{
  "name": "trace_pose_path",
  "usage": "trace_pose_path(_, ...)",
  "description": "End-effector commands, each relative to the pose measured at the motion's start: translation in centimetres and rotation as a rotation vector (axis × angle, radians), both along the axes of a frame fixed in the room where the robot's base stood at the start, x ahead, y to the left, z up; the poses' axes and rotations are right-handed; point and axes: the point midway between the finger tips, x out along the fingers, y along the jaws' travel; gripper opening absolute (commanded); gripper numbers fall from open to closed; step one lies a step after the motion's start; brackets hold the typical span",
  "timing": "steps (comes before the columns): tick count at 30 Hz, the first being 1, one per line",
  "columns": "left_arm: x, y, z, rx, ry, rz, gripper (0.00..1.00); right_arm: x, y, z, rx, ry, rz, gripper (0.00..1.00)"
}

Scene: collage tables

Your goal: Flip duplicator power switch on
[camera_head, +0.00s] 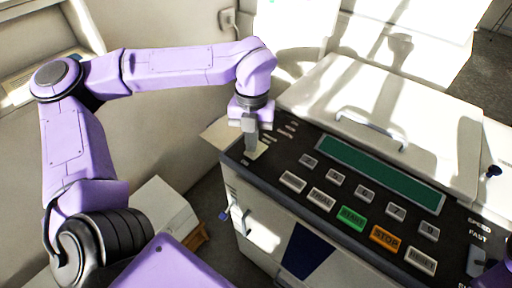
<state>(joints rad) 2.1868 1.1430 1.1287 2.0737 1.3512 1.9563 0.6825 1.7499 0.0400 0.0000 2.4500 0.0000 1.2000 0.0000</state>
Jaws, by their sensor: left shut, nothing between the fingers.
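The duplicator (300,225) fills the right half of the head view, with a dark control panel of several buttons, a green display strip and a pale lid. My left gripper (251,150) is shut and empty. It points down at the left end of the panel, over a small light plate there that looks like the power switch (261,153). The fingers hide part of this switch, so I cannot tell its position or whether they touch it.
The lid (385,115) with its handle (371,128) rises behind the panel. A green START button (351,218) and an orange STOP button (386,239) sit mid-panel. Pale walls lie behind my left arm.

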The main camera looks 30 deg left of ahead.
Motion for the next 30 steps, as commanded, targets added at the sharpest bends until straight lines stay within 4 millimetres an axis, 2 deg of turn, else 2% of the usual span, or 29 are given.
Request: trace_pose_path(30,0.0,0.0,-1.6,0.001,0.001,0.001,0.00,0.0,0.0,-1.0,0.000,0.000,0.000,0.43)
